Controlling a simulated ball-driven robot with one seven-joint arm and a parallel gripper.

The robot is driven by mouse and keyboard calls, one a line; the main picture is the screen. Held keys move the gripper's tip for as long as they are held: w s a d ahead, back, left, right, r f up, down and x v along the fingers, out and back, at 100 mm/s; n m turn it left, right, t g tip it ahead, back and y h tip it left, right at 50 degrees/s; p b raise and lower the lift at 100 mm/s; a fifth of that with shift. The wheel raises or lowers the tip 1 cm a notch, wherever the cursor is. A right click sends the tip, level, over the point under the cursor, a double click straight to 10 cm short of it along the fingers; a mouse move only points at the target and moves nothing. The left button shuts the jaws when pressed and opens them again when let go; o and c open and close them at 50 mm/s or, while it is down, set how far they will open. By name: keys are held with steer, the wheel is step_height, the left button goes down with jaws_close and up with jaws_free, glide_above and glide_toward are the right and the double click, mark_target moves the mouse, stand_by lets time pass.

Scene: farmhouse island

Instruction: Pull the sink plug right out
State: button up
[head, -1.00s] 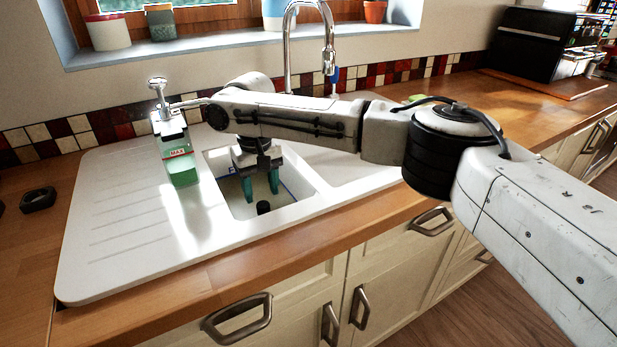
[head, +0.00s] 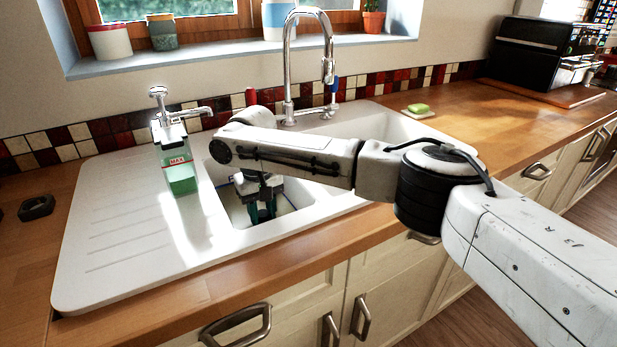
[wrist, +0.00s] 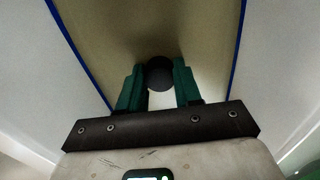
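The sink plug is a small black round piece in the basin; in the wrist view the plug (wrist: 160,73) sits between my two green fingertips. The left bowl of the white sink (head: 236,212) holds my gripper (head: 262,210), which points down into it. My gripper also shows in the wrist view (wrist: 159,80), with both fingers against the sides of the plug and no clear gap. In the head view the fingers and wrist hide the plug. Whether the plug is still seated in its drain cannot be told.
A green soap bottle (head: 180,176) stands left of the bowl on the drainboard (head: 125,225). The chrome tap (head: 289,70) arches behind my arm. A green sponge (head: 418,108) lies at the back right. The bowl walls stand close around my gripper.

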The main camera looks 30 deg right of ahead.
mark_target(263, 213)
jaws_close()
steer(key=shift+r+p, duration=1)
steer(key=shift+p, duration=0.25)
stand_by(0.8)
steer(key=shift+r+p, duration=1.95)
steer(key=shift+p, duration=0.3)
